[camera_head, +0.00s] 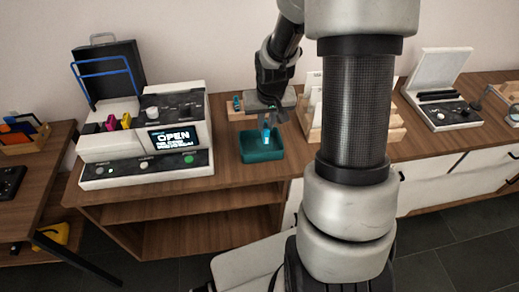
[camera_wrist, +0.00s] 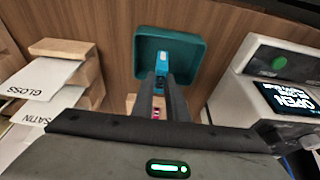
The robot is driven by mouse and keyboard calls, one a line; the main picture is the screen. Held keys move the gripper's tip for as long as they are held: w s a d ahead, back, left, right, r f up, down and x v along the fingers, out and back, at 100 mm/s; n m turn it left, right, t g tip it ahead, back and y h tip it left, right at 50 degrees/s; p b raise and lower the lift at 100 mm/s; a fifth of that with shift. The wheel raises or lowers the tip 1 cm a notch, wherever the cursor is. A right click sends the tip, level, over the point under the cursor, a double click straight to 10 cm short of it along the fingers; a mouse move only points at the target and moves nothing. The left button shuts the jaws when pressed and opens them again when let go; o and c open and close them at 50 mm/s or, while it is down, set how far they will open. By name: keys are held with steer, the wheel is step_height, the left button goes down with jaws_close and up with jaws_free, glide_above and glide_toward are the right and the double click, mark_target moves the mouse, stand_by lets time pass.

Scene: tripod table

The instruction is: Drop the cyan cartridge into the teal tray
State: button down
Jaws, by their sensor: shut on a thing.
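The teal tray (camera_head: 262,155) stands on the wooden table right of the printer; in the wrist view the tray (camera_wrist: 195,50) lies at the top centre. My gripper (camera_head: 268,122) is above the tray, pointing down. It is shut on the cyan cartridge (camera_head: 266,135), which hangs over the tray's opening. In the wrist view the cartridge (camera_wrist: 163,68) shows between the two dark fingers of my gripper (camera_wrist: 166,88), with the tray behind it. I cannot tell the exact gap between the cartridge and the tray floor.
The printer (camera_head: 145,130), with an OPEN screen and coloured cartridges at its left, stands left of the tray. A small wooden holder (camera_head: 236,114) with a blue item is behind the tray. A wooden paper rack (camera_head: 393,127) with white sheets is to the right.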

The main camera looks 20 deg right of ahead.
steer(key=shift+f+b, duration=1.1)
steer(key=shift+f, duration=0.8)
steer(key=c, duration=1.7)
jaws_free()
steer(key=shift+o, duration=0.2)
steer(key=p+v, duration=0.3)
steer(key=v, duration=1.4)
steer(key=shift+r, duration=0.25)
